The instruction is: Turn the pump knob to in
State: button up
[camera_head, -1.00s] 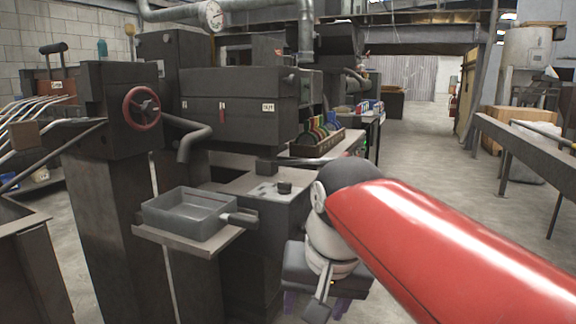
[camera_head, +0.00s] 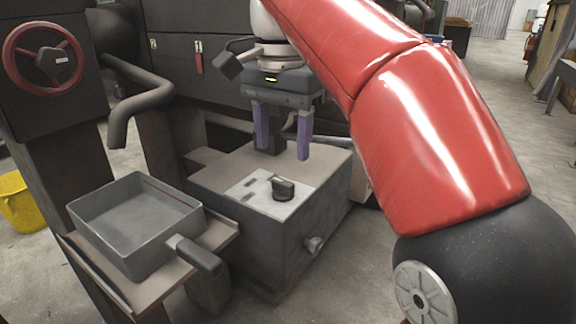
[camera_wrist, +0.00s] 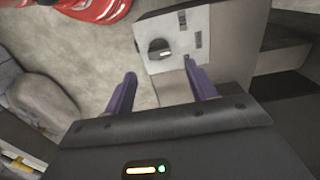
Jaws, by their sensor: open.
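The pump knob (camera_head: 283,187) is a small dark knob on a light plate (camera_head: 262,200) on top of a grey box (camera_head: 240,235). In the wrist view the knob (camera_wrist: 158,47) shows on its plate, beyond the fingertips and between them and the upper edge. Small dark labels lie on the plate beside the knob; I cannot read them. My gripper (camera_head: 283,150), with two purple fingers pointing down, is open and empty. It hangs above the box, a little behind and above the knob, apart from it. It also shows in the wrist view (camera_wrist: 158,70).
A grey tray with a handle (camera_head: 135,220) stands on a ledge left of the box. A red handwheel (camera_head: 42,58) and a bent dark pipe (camera_head: 135,105) are at the upper left. A small fitting (camera_head: 313,244) sticks out of the box's front side. A yellow bucket (camera_head: 15,200) stands on the floor.

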aim_at(283, 181)
notch_tip(283, 181, down, 7)
jog(key=shift+s+r+b, duration=0.1)
jog(key=shift+r+b, duration=0.1)
jog(key=shift+b, duration=0.7)
jog(key=c, duration=1)
